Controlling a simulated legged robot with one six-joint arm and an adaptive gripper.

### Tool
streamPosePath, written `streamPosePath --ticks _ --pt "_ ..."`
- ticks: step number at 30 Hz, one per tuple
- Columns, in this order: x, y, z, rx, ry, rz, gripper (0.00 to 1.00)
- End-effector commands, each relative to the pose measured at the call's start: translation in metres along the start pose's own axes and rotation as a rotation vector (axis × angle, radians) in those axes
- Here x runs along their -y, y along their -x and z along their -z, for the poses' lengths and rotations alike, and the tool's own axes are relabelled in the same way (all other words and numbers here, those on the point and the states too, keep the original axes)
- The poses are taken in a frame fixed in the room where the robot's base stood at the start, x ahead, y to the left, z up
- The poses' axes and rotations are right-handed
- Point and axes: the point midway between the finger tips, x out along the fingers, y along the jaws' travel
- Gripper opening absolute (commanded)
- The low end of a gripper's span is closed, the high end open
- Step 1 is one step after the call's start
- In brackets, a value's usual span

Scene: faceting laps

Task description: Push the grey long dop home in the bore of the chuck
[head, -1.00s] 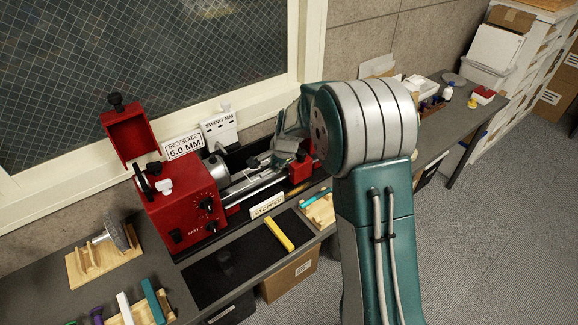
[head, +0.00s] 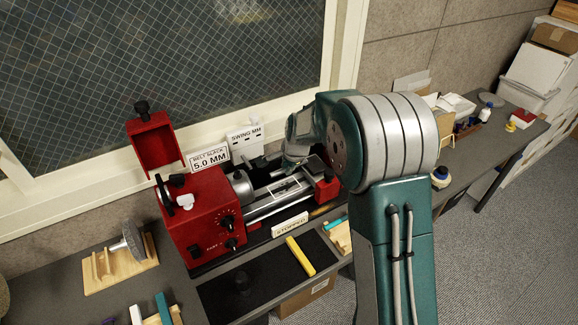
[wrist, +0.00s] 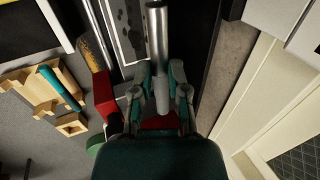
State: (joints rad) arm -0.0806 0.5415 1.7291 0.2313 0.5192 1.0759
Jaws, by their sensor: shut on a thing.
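The chuck (head: 241,185) is a grey cylinder on the right side of the red lathe headstock (head: 203,222) in the head view. My gripper (head: 293,163) is to the right of the chuck, above the lathe bed, partly hidden by my arm. In the wrist view my gripper (wrist: 161,92) is shut on the grey long dop (wrist: 158,40), a smooth grey rod that points up the picture. The dop is hard to make out in the head view. The bore is not visible, so I cannot tell whether the dop's end is in it.
A red tailstock block (head: 326,188) stands at the bed's right end. Signs reading "5.0 MM" (head: 209,158) and "STOPPED" (head: 290,225) stand behind and in front. A yellow bar (head: 300,256) lies on the black mat (head: 236,294). The window wall is close behind.

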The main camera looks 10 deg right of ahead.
Motion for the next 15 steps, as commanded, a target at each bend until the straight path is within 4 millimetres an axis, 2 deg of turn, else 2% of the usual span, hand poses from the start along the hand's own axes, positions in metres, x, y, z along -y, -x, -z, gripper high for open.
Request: streamPosePath --ticks 15 --pt "0.000 0.000 -0.043 0.000 0.003 0.001 0.00"
